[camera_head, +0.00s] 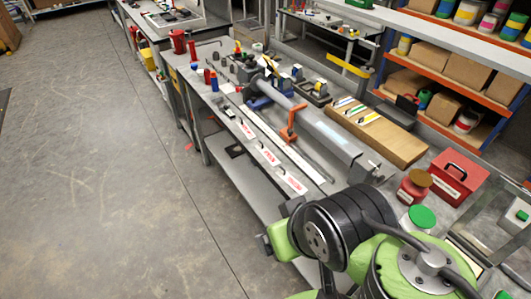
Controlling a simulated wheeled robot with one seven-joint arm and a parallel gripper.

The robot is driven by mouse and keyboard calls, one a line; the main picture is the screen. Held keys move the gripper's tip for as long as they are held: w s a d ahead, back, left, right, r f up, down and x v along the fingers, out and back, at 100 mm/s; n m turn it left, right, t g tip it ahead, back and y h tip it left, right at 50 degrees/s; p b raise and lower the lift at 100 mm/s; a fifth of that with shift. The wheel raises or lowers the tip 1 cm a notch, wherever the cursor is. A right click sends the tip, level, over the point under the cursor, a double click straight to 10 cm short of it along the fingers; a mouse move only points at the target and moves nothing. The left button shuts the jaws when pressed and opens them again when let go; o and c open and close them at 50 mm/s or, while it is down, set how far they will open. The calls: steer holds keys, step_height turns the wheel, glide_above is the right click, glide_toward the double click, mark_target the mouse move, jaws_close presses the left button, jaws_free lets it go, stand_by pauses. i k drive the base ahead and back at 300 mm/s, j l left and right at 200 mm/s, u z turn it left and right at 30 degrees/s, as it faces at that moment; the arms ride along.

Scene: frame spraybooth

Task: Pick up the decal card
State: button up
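Several flat white cards with red markings lie in a row along the front of the long grey workbench; the nearest card (291,180) is closest to my arm, the middle card (268,156) and a farther card (246,130) lie beyond it. I cannot tell which of these is the decal card. A brown board or box (398,147) with several coloured strips on top lies behind the long grey bar. My green and black arm fills the lower right, over the near end of the bench. My gripper's fingers cannot be made out, so its state does not show.
A long grey bar (325,130) with an orange clamp (291,124) runs along the bench behind the cards. A red box (451,177) and a red jar (414,187) stand near my arm. Shelves with cartons (430,57) are at the back right. Open floor lies left.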

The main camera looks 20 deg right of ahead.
mark_target(271, 158)
steer(key=i+j, duration=0.2)
steer(key=i, duration=0.25)
steer(key=i+j+u, duration=0.1)
steer(key=i, duration=0.35)
steer(key=i+j, duration=0.2)
steer(key=i, duration=0.25)
